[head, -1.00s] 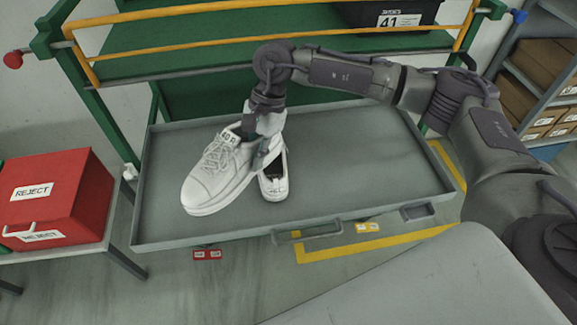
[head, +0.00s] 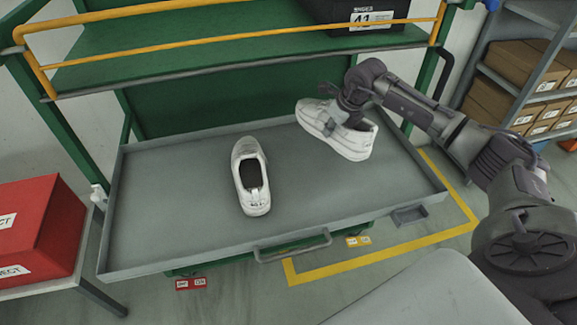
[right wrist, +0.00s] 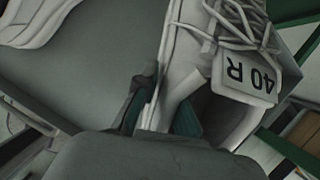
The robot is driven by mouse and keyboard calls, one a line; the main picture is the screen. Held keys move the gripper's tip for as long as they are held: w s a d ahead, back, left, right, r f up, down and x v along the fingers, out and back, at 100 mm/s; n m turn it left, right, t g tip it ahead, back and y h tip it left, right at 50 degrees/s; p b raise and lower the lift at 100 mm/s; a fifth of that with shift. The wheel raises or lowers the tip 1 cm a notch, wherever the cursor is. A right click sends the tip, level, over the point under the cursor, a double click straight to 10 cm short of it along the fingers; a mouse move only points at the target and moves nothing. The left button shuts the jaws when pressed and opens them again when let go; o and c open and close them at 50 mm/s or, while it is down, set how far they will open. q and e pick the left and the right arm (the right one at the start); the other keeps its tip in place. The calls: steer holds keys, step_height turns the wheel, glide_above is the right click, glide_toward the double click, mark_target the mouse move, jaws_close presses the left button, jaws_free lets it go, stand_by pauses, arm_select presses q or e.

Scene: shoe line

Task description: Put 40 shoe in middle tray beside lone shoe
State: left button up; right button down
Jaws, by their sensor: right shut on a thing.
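My right gripper (head: 344,108) is shut on a white lace-up shoe (head: 352,143) at the right part of the grey tray (head: 205,243). A tag reading "40 R" (right wrist: 247,75) shows on this shoe in the right wrist view, near its laces. I cannot tell whether its sole touches the tray. A lone white shoe (head: 246,163) stands in the tray left of the held shoe, apart from it, its heel toward the front edge. Part of a white shoe (right wrist: 30,20) also shows at the top left of the right wrist view. My left gripper is not in view.
A green rack with a yellow rail (head: 230,38) rises behind the tray, with a dark bin (head: 375,14) on its shelf. A red reject box (head: 40,230) stands at the left. Shelves with brown boxes (head: 525,75) are at the right. The tray's left part is clear.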

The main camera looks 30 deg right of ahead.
steer(key=shift+w+a+f+b, duration=0.35)
steer(key=shift+a+f+b, duration=0.35)
steer(key=shift+a+f, duration=0.8)
steer(key=shift+w+a+f+b, duration=0.35)
steer(key=shift+a+f+b, duration=0.3)
steer(key=shift+a+f, duration=0.8)
steer(key=shift+w+a+f+b, duration=0.35)
steer(key=shift+a+f+b, duration=0.35)
steer(key=shift+a+f, duration=0.8)
steer(key=shift+d+f, duration=0.2)
steer(key=shift+f, duration=0.05)
steer(key=c, duration=1.3)
jaws_free()
steer(key=shift+o, duration=0.2)
steer(key=shift+r, duration=0.1)
steer(key=shift+s+r, duration=0.1)
steer(key=shift+r, duration=0.2)
steer(key=v, duration=1.1)
steer(key=shift+r, duration=0.2)
